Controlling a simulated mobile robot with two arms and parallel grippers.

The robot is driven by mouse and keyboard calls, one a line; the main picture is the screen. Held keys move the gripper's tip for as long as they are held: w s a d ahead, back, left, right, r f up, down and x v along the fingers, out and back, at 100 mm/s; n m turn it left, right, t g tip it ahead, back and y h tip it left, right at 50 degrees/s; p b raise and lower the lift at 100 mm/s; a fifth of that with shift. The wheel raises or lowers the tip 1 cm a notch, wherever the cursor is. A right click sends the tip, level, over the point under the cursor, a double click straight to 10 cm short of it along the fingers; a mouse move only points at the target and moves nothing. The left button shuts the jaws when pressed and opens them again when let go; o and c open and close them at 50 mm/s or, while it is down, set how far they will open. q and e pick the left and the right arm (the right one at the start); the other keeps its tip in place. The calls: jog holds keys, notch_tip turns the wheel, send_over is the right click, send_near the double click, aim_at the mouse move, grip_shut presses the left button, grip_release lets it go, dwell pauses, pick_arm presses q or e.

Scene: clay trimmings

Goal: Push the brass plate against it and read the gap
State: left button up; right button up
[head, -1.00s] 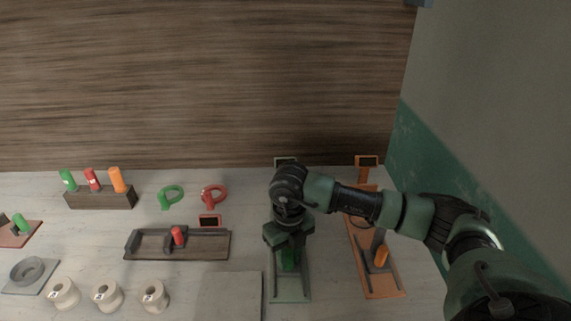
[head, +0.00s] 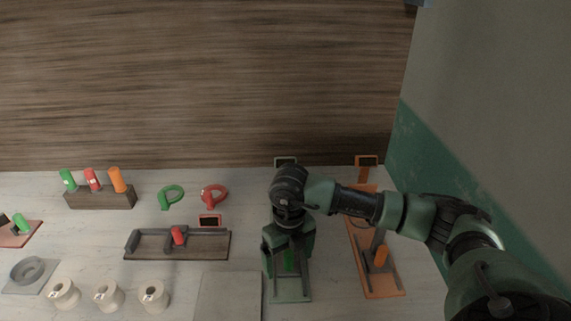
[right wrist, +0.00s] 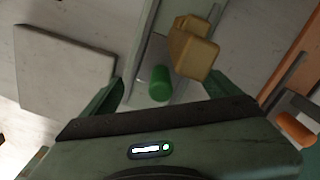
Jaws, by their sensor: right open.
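My right gripper (head: 287,266) is open above the green measuring fixture (head: 291,294), pointing down. In the right wrist view its two fingers (right wrist: 165,80) stand apart on either side of a green knob (right wrist: 160,84), with no visible grip on it. A brass-coloured block (right wrist: 193,50), which may be the brass plate, lies beside the knob on the fixture. Whether the block touches anything, and any gap there, I cannot tell. The fixture's small display (head: 285,161) shows at its far end, its reading not legible. My left gripper is not in view.
An orange fixture (head: 384,288) with an orange knob (head: 381,256) stands close on the right. A dark wooden fixture (head: 207,246) with a red knob, white spools (head: 106,295) and a flat grey slab (head: 228,298) lie to the left.

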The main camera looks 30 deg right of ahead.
jog(key=shift+r+p, duration=2.15)
jog(key=shift+r, duration=1.45)
